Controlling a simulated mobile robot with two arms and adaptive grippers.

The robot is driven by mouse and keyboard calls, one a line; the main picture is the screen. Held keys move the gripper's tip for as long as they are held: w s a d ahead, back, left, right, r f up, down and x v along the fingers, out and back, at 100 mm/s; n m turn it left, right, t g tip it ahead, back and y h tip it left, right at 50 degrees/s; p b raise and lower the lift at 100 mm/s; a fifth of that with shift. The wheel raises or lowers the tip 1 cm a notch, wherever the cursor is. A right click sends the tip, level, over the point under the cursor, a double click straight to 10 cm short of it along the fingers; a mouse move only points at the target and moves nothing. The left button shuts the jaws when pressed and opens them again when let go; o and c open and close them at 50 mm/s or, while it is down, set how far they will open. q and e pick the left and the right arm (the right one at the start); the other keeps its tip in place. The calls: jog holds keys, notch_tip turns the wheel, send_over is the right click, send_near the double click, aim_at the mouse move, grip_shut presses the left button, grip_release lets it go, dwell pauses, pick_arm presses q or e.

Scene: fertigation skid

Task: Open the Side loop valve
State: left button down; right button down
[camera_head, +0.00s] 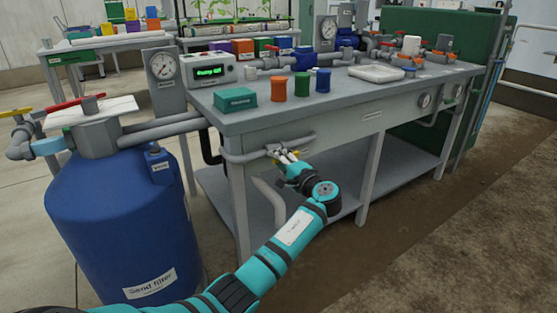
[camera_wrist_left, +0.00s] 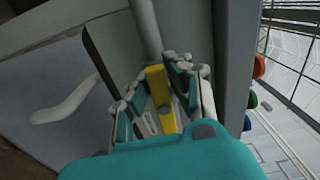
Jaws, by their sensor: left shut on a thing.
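A grey side pipe (camera_head: 246,157) runs along the front of the bench below its apron. A small valve with a yellow lever (camera_wrist_left: 160,92) sits on this pipe; I take it as the Side loop valve, though no label is readable. My left gripper (camera_head: 284,156) reaches the valve from the front. In the left wrist view its fingers (camera_wrist_left: 160,100) are closed on the yellow lever, one on each side. The fingers hide part of the valve body, and I cannot tell the lever's exact angle to the pipe. My right gripper is not in view.
The grey bench (camera_head: 330,108) carries a green box (camera_head: 235,98), coloured caps, a white tray (camera_head: 376,73) and a controller (camera_head: 208,69). A blue sand filter tank (camera_head: 120,220) stands at the left. A lower shelf (camera_head: 330,187) lies under the pipe. The floor at front right is clear.

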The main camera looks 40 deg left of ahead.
pick_arm(q)
jog(key=shift+s+f, duration=0.15)
jog(key=shift+f, duration=0.35)
jog(key=c, duration=1.2)
grip_release()
jog(key=shift+c, duration=0.2)
jog(key=shift+r, duration=0.2)
jog(key=v, duration=1.2)
